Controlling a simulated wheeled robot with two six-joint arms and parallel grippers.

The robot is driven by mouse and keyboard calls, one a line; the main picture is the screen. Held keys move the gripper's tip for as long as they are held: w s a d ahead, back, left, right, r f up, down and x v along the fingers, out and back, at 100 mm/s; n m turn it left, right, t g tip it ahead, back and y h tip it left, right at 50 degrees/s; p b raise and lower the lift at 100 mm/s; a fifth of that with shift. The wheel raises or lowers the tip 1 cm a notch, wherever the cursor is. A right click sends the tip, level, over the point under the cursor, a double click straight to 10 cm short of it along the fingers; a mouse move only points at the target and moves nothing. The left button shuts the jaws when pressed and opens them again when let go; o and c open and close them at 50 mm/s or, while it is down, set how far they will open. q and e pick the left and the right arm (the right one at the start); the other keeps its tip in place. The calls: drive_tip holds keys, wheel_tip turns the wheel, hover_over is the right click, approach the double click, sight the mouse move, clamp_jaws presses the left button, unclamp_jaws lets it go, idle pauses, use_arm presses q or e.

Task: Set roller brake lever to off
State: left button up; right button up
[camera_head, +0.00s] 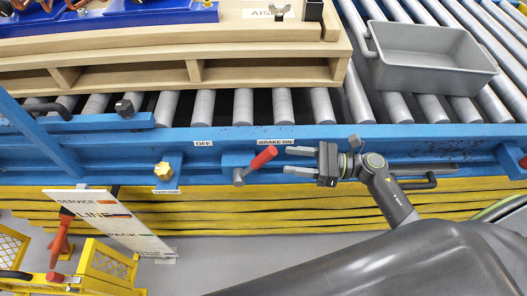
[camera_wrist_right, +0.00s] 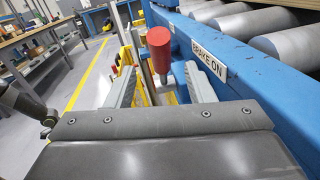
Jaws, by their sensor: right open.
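The roller brake lever (camera_head: 261,160) has a red handle and a grey base on the blue conveyor rail. In the head view it tilts up to the right, toward the "BRAKE ON" label (camera_head: 276,141). The "OFF" label (camera_head: 203,143) is to its left. My right gripper (camera_head: 286,161) is open just right of the handle, fingers pointing left at it. In the right wrist view the red handle (camera_wrist_right: 159,49) stands ahead, between the two spread fingers (camera_wrist_right: 158,85) and apart from them. My left gripper is not in view.
A wooden pallet (camera_head: 180,75) and a grey bin (camera_head: 435,75) sit on the rollers above the rail. A yellow knob (camera_head: 163,171) is left of the lever. A sign (camera_head: 115,215) and a yellow frame (camera_head: 105,265) stand at lower left.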

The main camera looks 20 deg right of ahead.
sight(264, 157)
drive_tip(key=p+x, duration=0.2)
drive_tip(key=x, duration=0.5)
drive_tip(key=shift+r, duration=0.1)
drive_tip(key=shift+w+a, duration=0.35)
drive_tip(key=shift+a, duration=0.25)
drive_tip(key=shift+c, duration=0.4)
clamp_jaws()
